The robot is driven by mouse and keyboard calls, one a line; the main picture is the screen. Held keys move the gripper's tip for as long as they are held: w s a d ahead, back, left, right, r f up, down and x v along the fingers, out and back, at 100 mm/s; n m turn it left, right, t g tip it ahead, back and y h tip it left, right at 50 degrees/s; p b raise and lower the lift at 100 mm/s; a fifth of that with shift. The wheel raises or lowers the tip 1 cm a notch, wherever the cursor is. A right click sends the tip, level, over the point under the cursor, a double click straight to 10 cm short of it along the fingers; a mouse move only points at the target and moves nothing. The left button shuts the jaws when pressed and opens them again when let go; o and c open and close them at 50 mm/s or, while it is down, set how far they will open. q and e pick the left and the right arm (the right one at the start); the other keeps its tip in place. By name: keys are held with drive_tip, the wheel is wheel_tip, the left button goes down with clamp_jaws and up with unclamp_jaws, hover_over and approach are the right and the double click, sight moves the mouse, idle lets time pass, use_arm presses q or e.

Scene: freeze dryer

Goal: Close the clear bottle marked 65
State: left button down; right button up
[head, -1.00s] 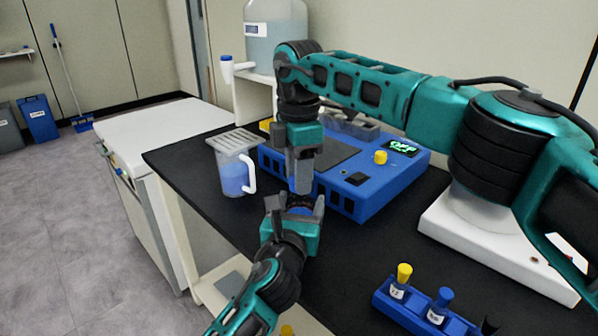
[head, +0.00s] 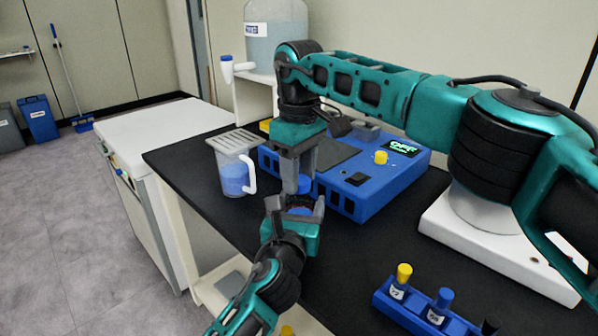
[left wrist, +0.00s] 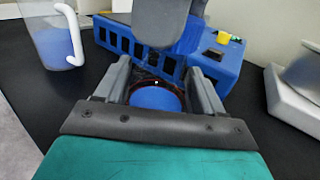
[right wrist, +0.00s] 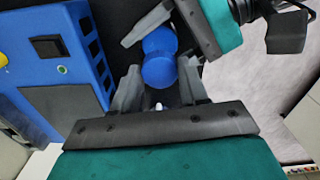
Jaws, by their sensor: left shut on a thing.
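My left gripper (head: 292,207) is shut around a small round vessel with a dark red rim and a blue inside or top (left wrist: 156,98). Its marking is hidden, so I cannot tell if it reads 65. My right gripper (head: 300,170) points down just above it. A blue round piece, apparently a cap (head: 305,184), is at the right fingertips; it also shows in the right wrist view (right wrist: 158,72), between the two right fingers (right wrist: 160,85). I cannot tell whether these fingers grip it. The blue round top below it (right wrist: 160,40) lies between the left gripper's fingers.
A blue machine (head: 345,185) with an OFF display stands just behind the grippers. A jug of blue liquid (head: 235,175) is to the left. A blue rack (head: 405,305) with capped vials stands at the front right of the black bench (head: 350,250).

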drive_tip(key=o, duration=0.4)
drive_tip(key=shift+c, duration=0.2)
drive_tip(key=shift+r, duration=2.25)
drive_tip(key=shift+c, duration=0.2)
